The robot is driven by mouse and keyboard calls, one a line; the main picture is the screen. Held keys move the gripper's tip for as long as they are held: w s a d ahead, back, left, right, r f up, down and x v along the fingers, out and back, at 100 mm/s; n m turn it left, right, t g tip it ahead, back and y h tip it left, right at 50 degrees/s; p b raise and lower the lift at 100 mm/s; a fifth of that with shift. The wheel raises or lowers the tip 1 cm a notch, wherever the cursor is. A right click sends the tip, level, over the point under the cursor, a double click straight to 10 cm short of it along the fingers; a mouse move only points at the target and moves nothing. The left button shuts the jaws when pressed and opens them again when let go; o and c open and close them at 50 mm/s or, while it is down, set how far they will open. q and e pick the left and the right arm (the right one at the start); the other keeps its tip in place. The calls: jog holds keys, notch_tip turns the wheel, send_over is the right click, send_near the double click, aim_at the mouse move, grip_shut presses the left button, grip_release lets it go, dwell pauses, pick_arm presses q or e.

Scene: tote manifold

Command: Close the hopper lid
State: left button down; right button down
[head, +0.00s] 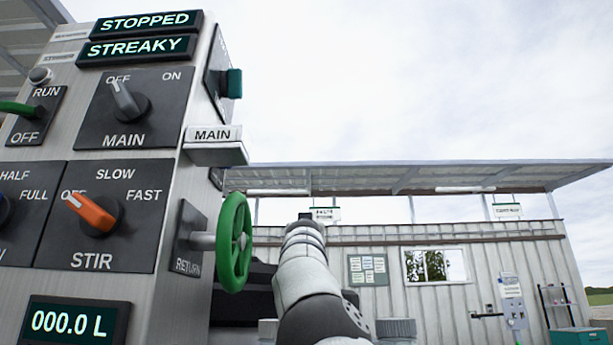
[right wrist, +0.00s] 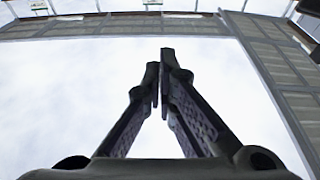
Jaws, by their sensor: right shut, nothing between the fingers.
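I cannot make out the hopper or its lid in either view. My right gripper (right wrist: 159,62) shows in the right wrist view, its dark fingers brought together at the tips with nothing between them. Pale sky and a roof frame fill the view behind it. In the head view, one of my white arms rises from the bottom middle, just right of the green handwheel (head: 235,243); its gripper cannot be made out there. My left gripper is in neither view.
A grey control cabinet (head: 165,225) fills the left of the head view. Its STIR knob (head: 92,214) is orange, its MAIN knob (head: 130,100) grey. A display (head: 150,22) reads STOPPED. A corrugated shed wall (head: 450,265) stands behind; open air lies at upper right.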

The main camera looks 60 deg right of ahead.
jog(key=shift+w+d+f+g+y, duration=0.2)
jog(key=shift+d+f+y, duration=0.15)
jog(key=shift+f, duration=0.4)
jog(key=shift+w+d+f+g+y, duration=0.2)
jog(key=shift+f+y, duration=0.1)
jog(key=shift+f, duration=0.45)
jog(key=shift+w+d+f+g+y, duration=0.1)
jog(key=shift+d+f+g+y, duration=0.2)
jog(key=shift+f, duration=0.45)
jog(key=shift+s+a+t, duration=0.25)
jog(key=shift+a+t, duration=0.05)
jog(key=shift+a, duration=0.25)
jog(key=v, duration=0.6)
jog(key=shift+a, duration=0.15)
jog(key=shift+f, duration=0.15)
